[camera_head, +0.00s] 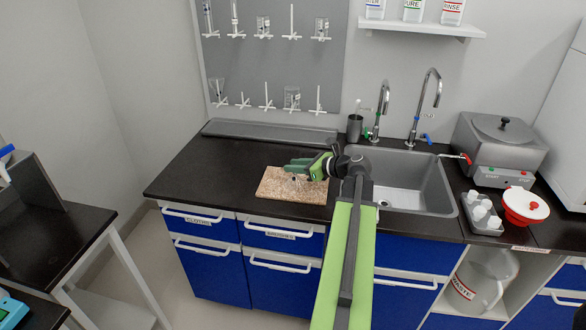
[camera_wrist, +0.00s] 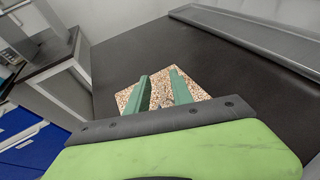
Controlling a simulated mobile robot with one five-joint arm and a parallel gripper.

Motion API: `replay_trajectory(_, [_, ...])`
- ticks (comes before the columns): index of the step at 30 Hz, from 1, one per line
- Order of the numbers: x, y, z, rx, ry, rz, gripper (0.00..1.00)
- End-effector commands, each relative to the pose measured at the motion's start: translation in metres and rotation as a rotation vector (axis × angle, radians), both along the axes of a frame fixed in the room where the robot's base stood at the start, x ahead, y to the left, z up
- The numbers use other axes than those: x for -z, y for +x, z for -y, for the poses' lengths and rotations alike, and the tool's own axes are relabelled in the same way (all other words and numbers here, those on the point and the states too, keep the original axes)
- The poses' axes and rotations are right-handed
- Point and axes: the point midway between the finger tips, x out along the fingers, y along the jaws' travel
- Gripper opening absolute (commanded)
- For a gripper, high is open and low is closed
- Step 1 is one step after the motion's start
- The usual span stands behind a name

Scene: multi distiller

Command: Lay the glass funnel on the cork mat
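The speckled tan cork mat (camera_head: 282,192) lies on the black counter left of the sink; it also shows in the wrist view (camera_wrist: 124,98). My gripper (camera_head: 288,167) reaches over the mat from the right, low above its back part. In the wrist view its two green fingers (camera_wrist: 159,76) stand apart over the mat. A small, pale, clear thing (camera_head: 294,178) shows at the mat just below the fingers, perhaps the glass funnel. Its shape is too small and see-through to make out, and the fingers partly hide it.
The sink (camera_head: 418,185) with two taps is right of the mat. A grey tray (camera_head: 268,131) runs along the wall behind. A pegboard (camera_head: 275,70) holds glassware. A dark cup (camera_head: 354,128) stands by the sink. The counter left of the mat is clear.

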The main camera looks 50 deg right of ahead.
Motion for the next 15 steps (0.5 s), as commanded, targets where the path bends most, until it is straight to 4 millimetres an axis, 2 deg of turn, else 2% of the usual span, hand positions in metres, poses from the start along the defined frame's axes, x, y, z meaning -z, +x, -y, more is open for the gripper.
replay_trajectory(3, [-0.007, -0.002, 0.001, 0.001, 0.0, 0.0, 0.28])
replay_trajectory(5, [-0.01, -0.012, 0.003, 0.004, 0.001, 0.0, 0.28])
replay_trajectory(15, [-0.039, -0.087, 0.017, 0.004, 0.001, 0.0, 0.28])
